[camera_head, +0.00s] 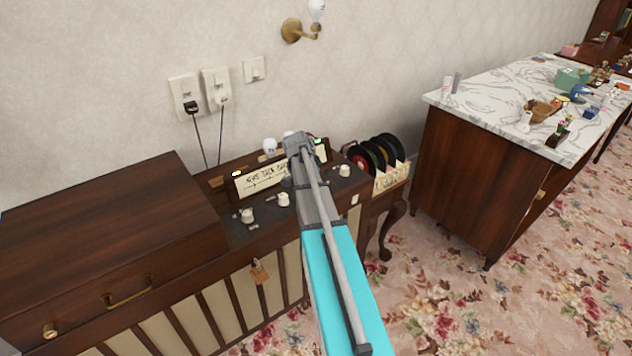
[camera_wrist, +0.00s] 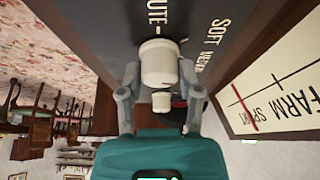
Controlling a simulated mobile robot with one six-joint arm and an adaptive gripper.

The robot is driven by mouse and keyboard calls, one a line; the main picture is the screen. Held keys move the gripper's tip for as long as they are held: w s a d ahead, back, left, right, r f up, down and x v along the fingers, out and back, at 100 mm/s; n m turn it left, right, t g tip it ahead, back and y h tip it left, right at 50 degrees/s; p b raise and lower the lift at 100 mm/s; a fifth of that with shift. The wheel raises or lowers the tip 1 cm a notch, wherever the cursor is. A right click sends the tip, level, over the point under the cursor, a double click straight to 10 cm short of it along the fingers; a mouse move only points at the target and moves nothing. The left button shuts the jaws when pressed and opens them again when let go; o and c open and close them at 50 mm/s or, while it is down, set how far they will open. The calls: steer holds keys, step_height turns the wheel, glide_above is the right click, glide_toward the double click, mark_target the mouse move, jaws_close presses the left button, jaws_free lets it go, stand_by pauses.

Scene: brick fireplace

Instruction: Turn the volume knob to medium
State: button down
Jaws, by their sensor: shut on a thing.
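A cream volume knob (camera_wrist: 158,65) stands on a dark panel in the wrist view. The panel has white lettering: part of "MUTE" at its upper left, "SOFT" at its right, and a further word beginning "ME". A small pointer at the knob's base points right, toward the "SOFT" lettering. My gripper (camera_wrist: 160,85) has its two grey fingers on either side of this knob and is shut on it. In the head view my gripper (camera_head: 299,150) is over the radio's control panel (camera_head: 240,232), and my arm hides the held knob.
Other cream knobs stand on the panel, at the left (camera_head: 247,215), beside it (camera_head: 284,199) and at the right (camera_head: 344,170). The lettered tuning dial (camera_head: 260,180) rises behind them. Records (camera_head: 375,152) stand to the right. A marble-topped cabinet (camera_head: 470,170) is farther right.

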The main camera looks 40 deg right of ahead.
steer(key=shift+m+g, duration=0.3)
steer(key=shift+m, duration=0.5)
steer(key=shift+s, duration=0.1)
steer(key=shift+c, duration=1.3)
jaws_free()
